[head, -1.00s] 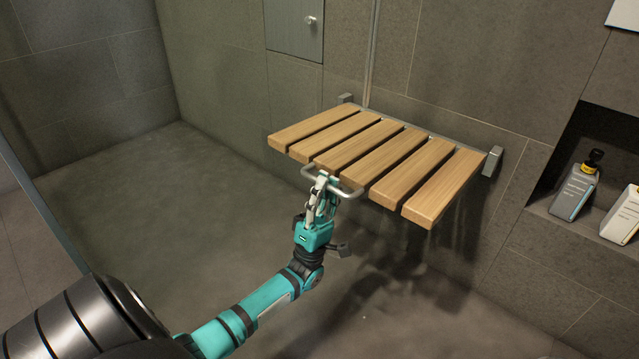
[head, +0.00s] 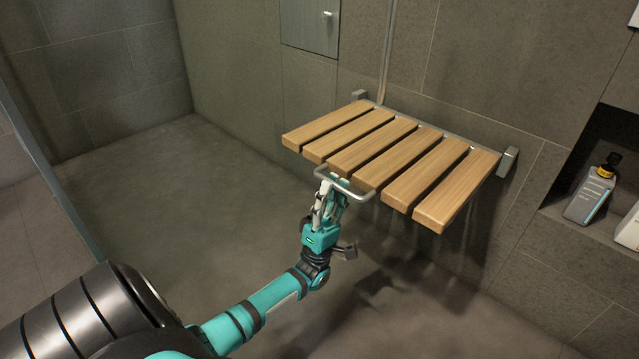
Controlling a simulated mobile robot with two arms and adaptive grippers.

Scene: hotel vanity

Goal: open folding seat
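The folding seat (head: 391,163) is made of several wooden slats on a grey metal frame, fixed to the tiled wall by two brackets. It is folded down and lies about level. A metal loop handle (head: 362,195) sticks out from its front edge. My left gripper (head: 331,187) is at the left part of this handle, just below the front edge of the seat. Its fingers look close to or touching the handle; I cannot tell whether they are closed around it. My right gripper is not in view.
A wall niche (head: 600,225) at the right holds a grey bottle (head: 591,190) and a second, partly cut-off bottle (head: 629,232). A glass edge (head: 52,180) stands at the left. The shower floor (head: 190,215) is clear.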

